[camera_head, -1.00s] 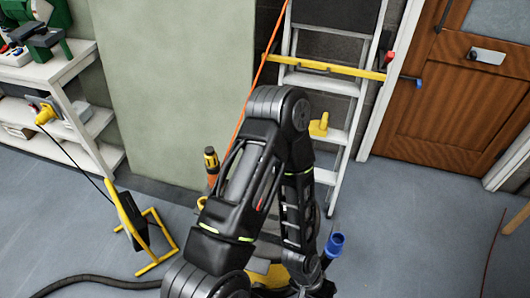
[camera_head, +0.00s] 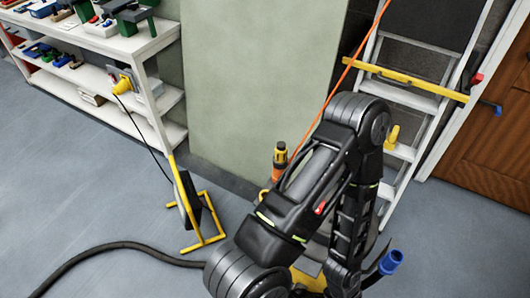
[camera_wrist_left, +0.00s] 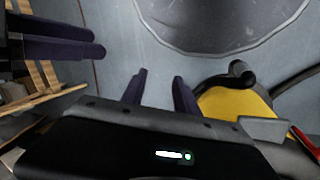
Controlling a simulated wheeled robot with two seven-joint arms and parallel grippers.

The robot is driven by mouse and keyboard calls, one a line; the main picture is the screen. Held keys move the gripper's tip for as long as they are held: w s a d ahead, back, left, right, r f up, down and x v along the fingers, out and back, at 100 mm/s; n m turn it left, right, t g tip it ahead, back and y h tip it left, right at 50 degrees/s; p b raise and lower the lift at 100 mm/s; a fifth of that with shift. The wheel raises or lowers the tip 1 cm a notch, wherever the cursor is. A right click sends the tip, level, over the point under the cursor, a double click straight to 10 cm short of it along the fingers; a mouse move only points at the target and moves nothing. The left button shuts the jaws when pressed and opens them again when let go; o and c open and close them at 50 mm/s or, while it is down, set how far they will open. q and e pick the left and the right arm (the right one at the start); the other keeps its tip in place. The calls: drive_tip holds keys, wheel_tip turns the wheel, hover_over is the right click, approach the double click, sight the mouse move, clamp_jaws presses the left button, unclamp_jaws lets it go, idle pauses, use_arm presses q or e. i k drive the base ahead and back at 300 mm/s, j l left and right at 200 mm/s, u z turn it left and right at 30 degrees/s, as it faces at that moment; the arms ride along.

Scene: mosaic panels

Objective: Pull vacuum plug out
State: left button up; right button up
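A yellow plug (camera_head: 122,86) sits in a socket box on the end of the white shelf in the head view. A thin black cable runs from it to the floor. A yellow body (camera_wrist_left: 235,108) with a black hose fitting, possibly the vacuum, shows right of my left gripper (camera_wrist_left: 160,83) in the left wrist view. That gripper is open, with nothing seen between its fingers. In the head view my arm hides it. Another pair of dark fingers (camera_wrist_left: 100,43), likely my right gripper, enters from the left in the wrist view; its opening is unclear.
A yellow stand with a black panel (camera_head: 189,205) stands below the shelf (camera_head: 150,45). A black hose (camera_head: 120,246) crosses the floor. A ladder (camera_head: 400,98) leans at right beside the wooden door (camera_head: 490,165). The left floor is mostly clear.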

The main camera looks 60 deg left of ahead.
sight(280, 151)
drive_tip(key=k+j, duration=0.8)
drive_tip(key=j, duration=0.1)
